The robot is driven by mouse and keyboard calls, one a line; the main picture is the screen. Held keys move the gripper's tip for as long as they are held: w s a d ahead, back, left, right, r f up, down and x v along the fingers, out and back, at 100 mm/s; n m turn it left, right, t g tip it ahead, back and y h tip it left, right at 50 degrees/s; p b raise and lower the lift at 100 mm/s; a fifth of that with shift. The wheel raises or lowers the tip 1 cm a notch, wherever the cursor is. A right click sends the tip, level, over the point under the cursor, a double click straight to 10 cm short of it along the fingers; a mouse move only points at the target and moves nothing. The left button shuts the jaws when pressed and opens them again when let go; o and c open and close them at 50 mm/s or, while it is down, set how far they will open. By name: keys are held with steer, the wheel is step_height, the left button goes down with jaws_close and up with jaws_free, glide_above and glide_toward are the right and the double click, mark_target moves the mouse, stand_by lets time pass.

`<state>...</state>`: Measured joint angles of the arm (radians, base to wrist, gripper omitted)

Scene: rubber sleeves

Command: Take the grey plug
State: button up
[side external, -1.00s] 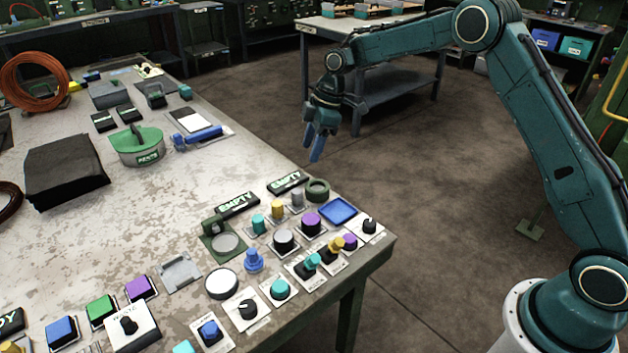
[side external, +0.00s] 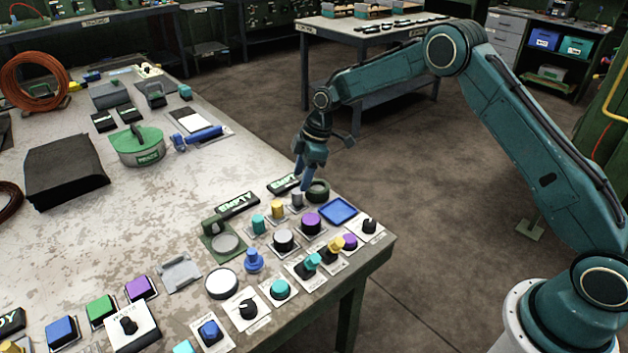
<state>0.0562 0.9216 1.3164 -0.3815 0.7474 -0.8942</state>
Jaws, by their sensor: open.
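A small grey plug (side external: 297,198) stands upright near the far right edge of the worktable, in the row with a yellow plug (side external: 277,209) and a teal plug (side external: 258,224). My gripper (side external: 305,181) points down just above and behind the grey plug, its blue fingers open and empty. The fingertips overlap the top of the plug in this view, so I cannot tell the exact gap between them.
A dark green ring (side external: 318,190) stands close to the right of the grey plug. Two black labels, one a green-lettered label (side external: 284,184), lie close by. Several buttons and knobs, such as a purple knob (side external: 311,221), crowd the front. The middle of the worktable (side external: 205,190) is clear.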

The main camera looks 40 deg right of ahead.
mark_target(298, 191)
steer(key=shift+f, duration=0.15)
steer(key=shift+x, duration=2.45)
steer(key=shift+c, duration=0.4)
steer(key=c, duration=1)
